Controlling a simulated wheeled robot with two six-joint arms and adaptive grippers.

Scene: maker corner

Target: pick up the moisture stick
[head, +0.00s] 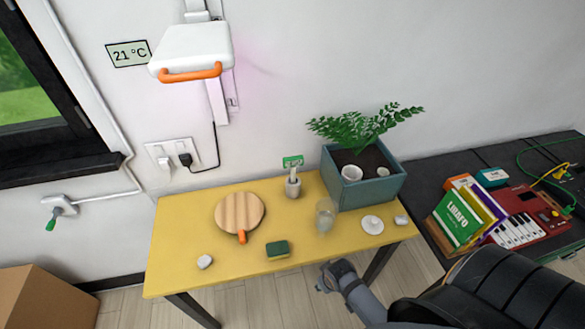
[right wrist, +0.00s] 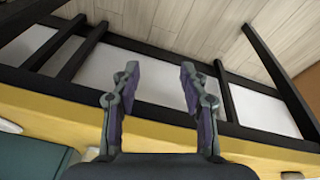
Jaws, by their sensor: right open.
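The moisture stick (head: 293,162) has a green head and a pale stem. It stands upright in a small grey holder (head: 292,189) at the back of the yellow table (head: 180,245), left of the teal planter. My right gripper (head: 328,274) is at the table's front edge, well in front of the stick and apart from it. In the right wrist view my right gripper (right wrist: 158,80) is open with nothing between its fingers. The stick is not visible in that view. My left gripper is not in view.
A clear glass (head: 326,215) stands between my right gripper and the planter. A white lid (head: 372,224), a sponge (head: 277,250) and a round wooden board (head: 239,212) lie on the table.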

